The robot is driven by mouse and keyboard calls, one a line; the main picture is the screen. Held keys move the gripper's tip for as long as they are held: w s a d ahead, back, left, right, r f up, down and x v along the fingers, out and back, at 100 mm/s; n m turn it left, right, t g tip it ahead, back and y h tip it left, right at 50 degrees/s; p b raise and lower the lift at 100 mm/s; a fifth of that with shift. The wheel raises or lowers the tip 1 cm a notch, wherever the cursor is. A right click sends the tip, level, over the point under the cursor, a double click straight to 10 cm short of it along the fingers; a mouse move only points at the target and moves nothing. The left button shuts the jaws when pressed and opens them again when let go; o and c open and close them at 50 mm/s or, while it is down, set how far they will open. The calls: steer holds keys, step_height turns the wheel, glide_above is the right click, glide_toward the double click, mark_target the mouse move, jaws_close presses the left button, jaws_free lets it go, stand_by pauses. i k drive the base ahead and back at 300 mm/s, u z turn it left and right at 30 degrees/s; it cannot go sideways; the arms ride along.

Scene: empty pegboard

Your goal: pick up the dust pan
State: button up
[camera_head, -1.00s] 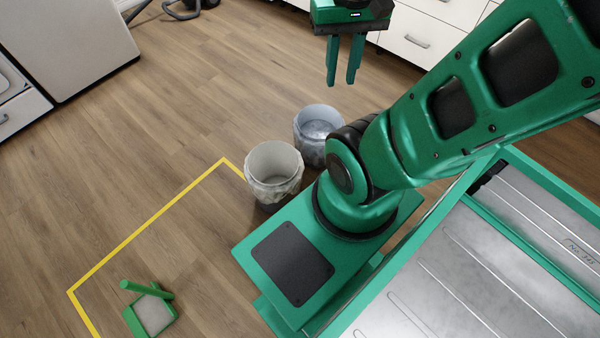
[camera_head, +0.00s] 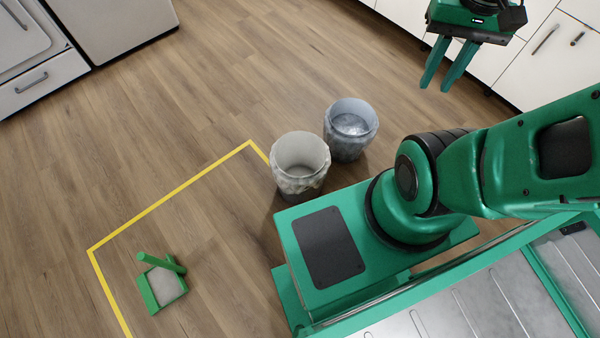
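The green dust pan (camera_head: 166,287) with a pale grey inner face lies on the wood floor at the lower left. Its green handle points up and away from the pan. It sits inside the corner of a yellow floor line. My gripper (camera_head: 437,88) hangs at the upper right, far from the dust pan, with fingers pointing down. The two fingers are apart with a narrow gap and nothing shows between them.
Two bins stand on the floor beside my base, a white-lined one (camera_head: 300,165) and a grey one (camera_head: 351,129). The yellow line (camera_head: 170,196) crosses the floor. White cabinets (camera_head: 560,55) and an appliance (camera_head: 28,62) line the edges. The left floor is clear.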

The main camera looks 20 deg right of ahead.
mark_target(162, 284)
steer(key=u, duration=1.9)
